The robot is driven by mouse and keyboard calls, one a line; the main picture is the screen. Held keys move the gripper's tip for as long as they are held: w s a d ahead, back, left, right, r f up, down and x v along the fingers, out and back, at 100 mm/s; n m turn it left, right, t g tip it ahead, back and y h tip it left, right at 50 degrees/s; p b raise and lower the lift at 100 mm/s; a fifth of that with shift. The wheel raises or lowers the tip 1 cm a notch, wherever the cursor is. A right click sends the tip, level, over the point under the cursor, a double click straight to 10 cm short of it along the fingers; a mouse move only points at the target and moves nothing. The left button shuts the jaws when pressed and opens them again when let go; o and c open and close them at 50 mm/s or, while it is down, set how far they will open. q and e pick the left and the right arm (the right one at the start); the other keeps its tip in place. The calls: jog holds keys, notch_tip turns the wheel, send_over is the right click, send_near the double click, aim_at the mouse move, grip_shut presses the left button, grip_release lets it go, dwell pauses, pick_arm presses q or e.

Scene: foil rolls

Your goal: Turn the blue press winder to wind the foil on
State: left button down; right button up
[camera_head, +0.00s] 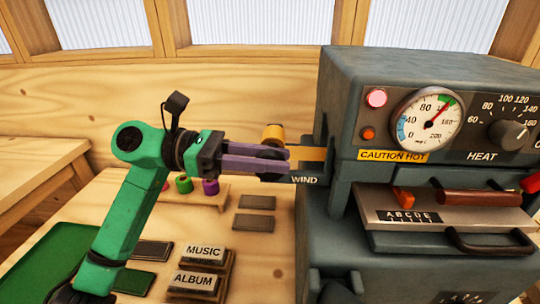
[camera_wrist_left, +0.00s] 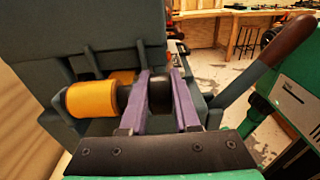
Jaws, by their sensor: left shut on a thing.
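The blue-grey press (camera_head: 345,110) fills the right of the head view. On its left side is the winder, marked WIND (camera_head: 305,180), with a black knob (camera_wrist_left: 160,97). My left gripper (camera_head: 276,157) reaches in from the left, its purple fingers on either side of the knob and shut on it. In the wrist view the left gripper (camera_wrist_left: 160,84) has one finger on each side of the knob. A gold foil roll (camera_wrist_left: 90,99) sits beside the knob, and gold foil (camera_head: 310,154) runs into the press. My right gripper is not in view.
The press front has a gauge (camera_head: 428,120), a CAUTION HOT label (camera_head: 393,155) and a type holder (camera_head: 409,216) reading ABCDE. Small coloured rolls (camera_head: 184,184) stand on a wooden rack behind my arm. MUSIC (camera_head: 203,251) and ALBUM (camera_head: 194,282) blocks lie on the table.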

pick_arm(q)
jog(key=y+p, duration=0.1)
jog(key=y, duration=0.1)
jog(key=y+p, duration=0.1)
jog(key=p, duration=0.1)
jog(key=shift+d+r+y, duration=0.2)
jog(key=shift+y, duration=0.2)
jog(key=shift+f+y+p, duration=0.2)
jog(key=shift+y+p, duration=0.35)
jog(key=shift+y, duration=0.05)
jog(key=c, duration=0.6)
grip_release()
jog(key=shift+d+f, duration=0.1)
jog(key=shift+c, duration=0.2)
jog(key=b+v, duration=0.1)
jog(key=v, duration=1.3)
jog(key=shift+a+r+b, duration=0.25)
jog(key=shift+b, duration=0.15)
